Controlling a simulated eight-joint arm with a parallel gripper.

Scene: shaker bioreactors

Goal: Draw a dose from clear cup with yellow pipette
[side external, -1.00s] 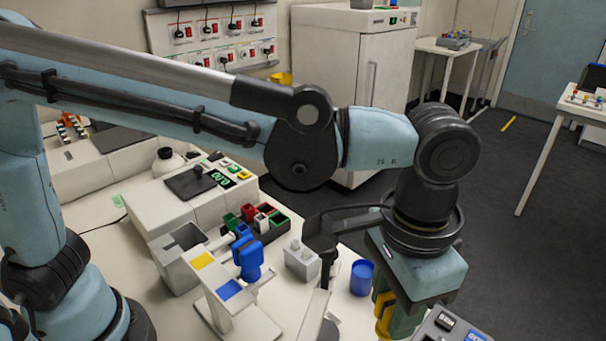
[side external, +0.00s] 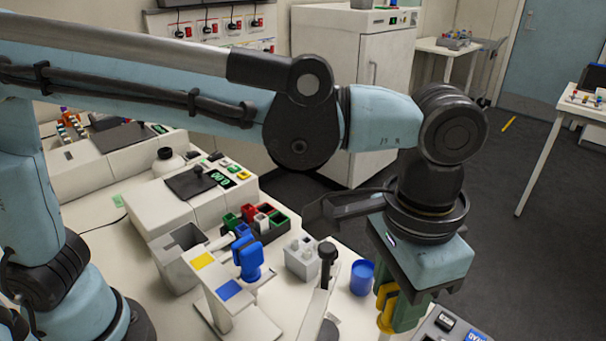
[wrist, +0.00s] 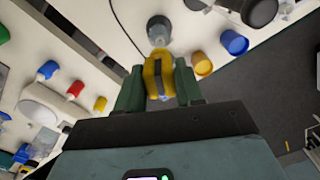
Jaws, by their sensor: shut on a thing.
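My gripper (side external: 402,308) has green fingers and is shut on the yellow pipette (side external: 385,306). In the wrist view, the fingers (wrist: 159,88) clasp the yellow pipette (wrist: 153,68) from both sides. A greyish, see-through round vessel (wrist: 159,30), which looks like the clear cup, lies just beyond the pipette's end in the wrist view. I cannot tell whether the tip is inside it or above it. In the side view the pipette's lower end and the clear cup are hidden or out of frame.
A blue cup (side external: 362,278) stands left of my gripper. A white stand (side external: 238,312) holds a blue pipette (side external: 248,258); its yellow-marked place (side external: 203,260) looks empty. A black-knobbed upright (side external: 327,252) stands between. An orange-yellow cup (wrist: 203,64) is close right of the fingers in the wrist view.

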